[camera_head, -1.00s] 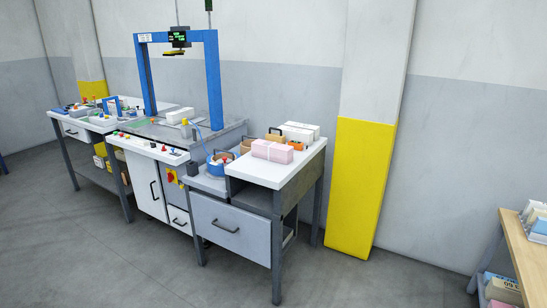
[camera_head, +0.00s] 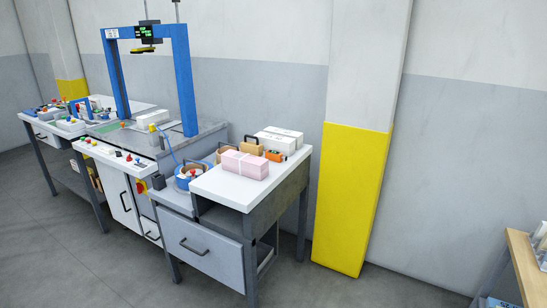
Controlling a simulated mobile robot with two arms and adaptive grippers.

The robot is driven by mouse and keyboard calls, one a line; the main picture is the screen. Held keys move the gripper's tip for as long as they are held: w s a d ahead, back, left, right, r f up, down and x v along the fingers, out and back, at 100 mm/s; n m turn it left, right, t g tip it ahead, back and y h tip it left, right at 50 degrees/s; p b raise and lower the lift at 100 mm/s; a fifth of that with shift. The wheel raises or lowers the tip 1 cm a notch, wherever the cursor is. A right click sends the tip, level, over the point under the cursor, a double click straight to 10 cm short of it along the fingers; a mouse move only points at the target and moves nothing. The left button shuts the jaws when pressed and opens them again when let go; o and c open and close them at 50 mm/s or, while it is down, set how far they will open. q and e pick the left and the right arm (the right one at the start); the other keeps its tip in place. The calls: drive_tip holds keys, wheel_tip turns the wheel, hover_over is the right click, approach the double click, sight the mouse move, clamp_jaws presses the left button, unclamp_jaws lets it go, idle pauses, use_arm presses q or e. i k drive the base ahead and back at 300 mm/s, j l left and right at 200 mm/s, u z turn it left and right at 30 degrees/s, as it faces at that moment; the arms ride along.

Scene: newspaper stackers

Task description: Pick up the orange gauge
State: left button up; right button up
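A small orange object (camera_head: 275,156), which looks like the orange gauge, sits on the white-topped workbench (camera_head: 236,190). It is behind the right end of a tied pink stack (camera_head: 245,164) and in front of white boxes (camera_head: 279,140). The pink stack partly hides it, and it is too small to make out its details. Neither of my grippers is in view.
A blue strapping arch (camera_head: 188,85) stands over a machine table to the left. A blue round container (camera_head: 187,175) sits on a lower shelf beside the bench. A yellow-and-grey pillar (camera_head: 348,200) and a wooden table (camera_head: 525,260) stand right. Grey floor in front is clear.

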sight(276, 156)
drive_tip(key=i+l+u, duration=0.25)
drive_tip(key=i+l, duration=0.5)
drive_tip(key=i, duration=0.15)
